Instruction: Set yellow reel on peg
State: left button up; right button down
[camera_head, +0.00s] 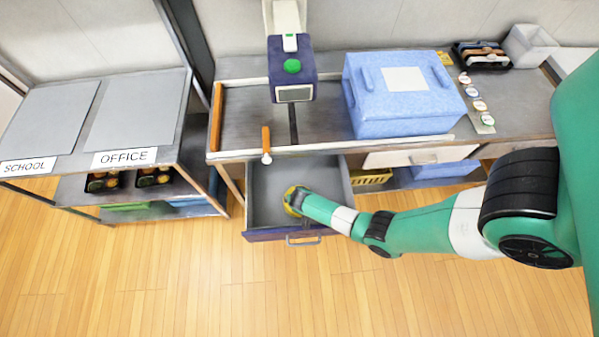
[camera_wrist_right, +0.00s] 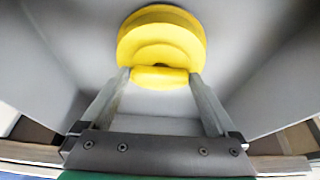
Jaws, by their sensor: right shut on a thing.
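The yellow reel (camera_wrist_right: 161,32) is a round, stepped disc inside the open grey drawer (camera_head: 262,180). In the head view the reel (camera_head: 290,201) shows as a small yellow patch, mostly covered by my right gripper (camera_head: 297,198). In the right wrist view my right gripper (camera_wrist_right: 160,78) has its two fingers on either side of the reel's near yellow part, shut on it. I cannot tell whether the reel still touches the drawer floor. My left gripper is not in view. I cannot make out a peg for certain.
A dark device with a green button (camera_head: 292,66) hangs above the bench, over the drawer. A blue bin (camera_head: 405,112) stands on the bench to the right. An orange-handled lever (camera_head: 266,142) is at the bench's front edge. A shelf marked SCHOOL and OFFICE (camera_head: 125,157) stands left.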

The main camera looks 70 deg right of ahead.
jog(key=shift+f, duration=0.15)
jog(key=shift+f, duration=0.3)
dwell(0.5)
grip_release()
notch_tip(320, 180, up, 15)
jog(key=p, duration=1.7)
